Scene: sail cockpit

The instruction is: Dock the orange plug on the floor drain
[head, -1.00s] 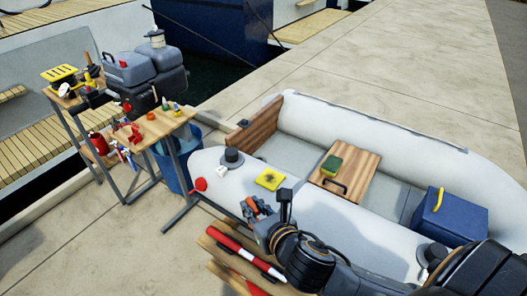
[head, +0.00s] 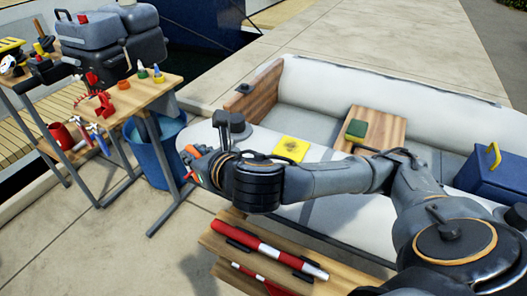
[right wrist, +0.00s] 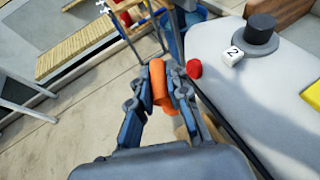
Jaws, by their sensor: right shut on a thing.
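My right gripper (head: 191,165) reaches in over the near left end of the grey inflatable boat (head: 440,95), partly hidden behind my own arm. In the right wrist view, its fingers (right wrist: 160,90) are shut on the orange plug (right wrist: 164,97), a short curved cylinder between the blue-grey fingertips. A bit of orange also shows at the gripper in the head view. I cannot make out the floor drain in either view. My left gripper is not in view.
A wooden workbench (head: 160,90) with bottles and small tools stands at left, above a blue bucket (head: 150,160). A yellow pad (head: 290,149) lies on the boat.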

